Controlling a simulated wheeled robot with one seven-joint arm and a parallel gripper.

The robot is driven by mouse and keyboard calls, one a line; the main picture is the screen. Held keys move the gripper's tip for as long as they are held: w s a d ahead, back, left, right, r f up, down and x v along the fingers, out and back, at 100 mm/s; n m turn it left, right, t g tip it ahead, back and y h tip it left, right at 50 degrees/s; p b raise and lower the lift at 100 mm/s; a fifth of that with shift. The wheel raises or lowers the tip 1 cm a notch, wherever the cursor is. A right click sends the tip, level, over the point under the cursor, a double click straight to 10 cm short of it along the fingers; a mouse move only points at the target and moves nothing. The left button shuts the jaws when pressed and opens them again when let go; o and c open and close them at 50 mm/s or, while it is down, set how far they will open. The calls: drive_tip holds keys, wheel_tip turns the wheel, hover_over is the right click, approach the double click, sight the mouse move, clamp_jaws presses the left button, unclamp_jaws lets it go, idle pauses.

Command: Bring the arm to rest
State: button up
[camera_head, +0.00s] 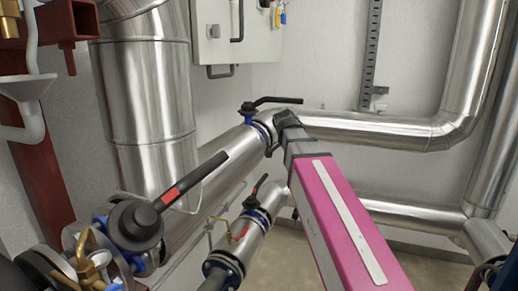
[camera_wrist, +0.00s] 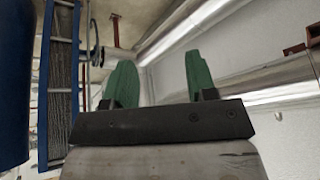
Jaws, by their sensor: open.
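My gripper (camera_wrist: 160,75) shows in the wrist view with its two green fingers standing well apart. Nothing is between them, and they touch nothing that I can see. Beyond the fingers are a pale wall and silvery pipes. In the head view I cannot make out the gripper fingers.
Large silvery pipes (camera_head: 155,95) run down the left and along the back wall. Black-handled valves stand at the lower left (camera_head: 135,225), the middle (camera_head: 250,108) and lower middle (camera_head: 255,200). A white wall cabinet (camera_head: 238,30) hangs above. A blue-framed plate stack (camera_wrist: 60,75) is left of the gripper.

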drive_tip(key=s+d+f+n+g+y, duration=0.1)
drive_tip(key=s+f+n, duration=0.3)
drive_tip(key=f, duration=0.8)
drive_tip(key=s+d+f+n+g+y, duration=0.1)
drive_tip(key=s+f+n, duration=0.3)
drive_tip(key=f, duration=0.8)
drive_tip(key=s+d+f+n+y, duration=0.1)
drive_tip(key=s+f+n, duration=0.3)
drive_tip(key=f, duration=0.8)
drive_tip(key=shift+s+d+f+n+g+y, duration=0.25)
drive_tip(key=shift+s+n+g+y, duration=0.2)
drive_tip(key=shift+y, duration=0.35)
